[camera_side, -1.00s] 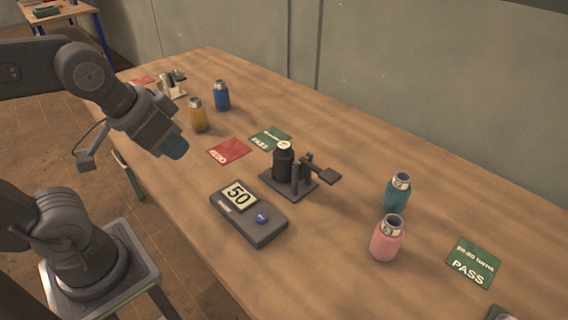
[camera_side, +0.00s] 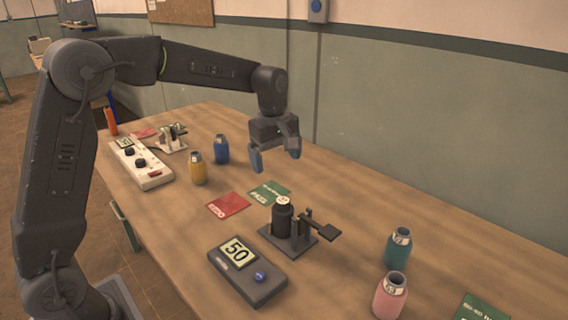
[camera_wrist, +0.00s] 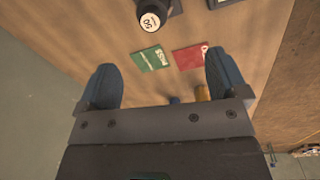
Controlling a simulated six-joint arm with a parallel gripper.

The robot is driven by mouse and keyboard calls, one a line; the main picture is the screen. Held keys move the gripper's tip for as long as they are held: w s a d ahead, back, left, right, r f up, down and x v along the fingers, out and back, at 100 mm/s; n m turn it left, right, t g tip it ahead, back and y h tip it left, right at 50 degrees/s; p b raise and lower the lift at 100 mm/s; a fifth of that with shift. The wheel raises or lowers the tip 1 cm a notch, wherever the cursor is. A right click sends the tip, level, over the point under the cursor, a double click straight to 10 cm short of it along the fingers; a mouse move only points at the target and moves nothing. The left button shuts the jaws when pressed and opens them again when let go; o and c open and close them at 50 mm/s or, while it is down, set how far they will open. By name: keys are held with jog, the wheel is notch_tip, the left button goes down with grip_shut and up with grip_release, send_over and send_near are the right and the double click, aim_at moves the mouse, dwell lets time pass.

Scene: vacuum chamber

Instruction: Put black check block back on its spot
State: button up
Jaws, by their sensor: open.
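A black cylindrical block (camera_side: 283,219) with a pale round top stands upright on a dark fixture (camera_side: 304,240) near the middle of the table. I take it to be the black check block. In the wrist view, the block (camera_wrist: 151,17) shows at the top edge, its pale top marked 50. My gripper (camera_side: 275,155) is open and empty, fingers down, well above the table and behind the block in the side view. In the wrist view, my gripper (camera_wrist: 162,70) has its blue fingers wide apart with nothing between them.
Green (camera_side: 269,193) and red (camera_side: 229,205) cards lie flat behind the fixture. A grey box reading 50 (camera_side: 247,269) is in front. Yellow (camera_side: 197,168) and blue (camera_side: 221,149) bottles stand left; teal (camera_side: 398,248) and pink (camera_side: 390,296) bottles stand right. A white control box (camera_side: 140,164) is far left.

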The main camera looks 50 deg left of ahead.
aim_at(285, 201)
jog(key=w+f, duration=0.1)
jog(key=f, duration=0.4)
jog(key=w+f+n, duration=0.1)
jog(key=f, duration=0.5)
jog(key=w+a+f+n, duration=0.1)
jog(key=f, duration=0.5)
jog(key=shift+w+f+g, duration=0.2)
jog(key=shift+f+g, duration=0.05)
jog(key=shift+g, duration=0.15)
jog(key=c, duration=1.2)
jog(key=shift+c, duration=0.2)
jog(key=shift+d+r, duration=0.1)
jog(key=shift+d, duration=0.15)
jog(key=shift+r, duration=0.1)
notch_tip(285, 201, up, 13)
dwell(0.4)
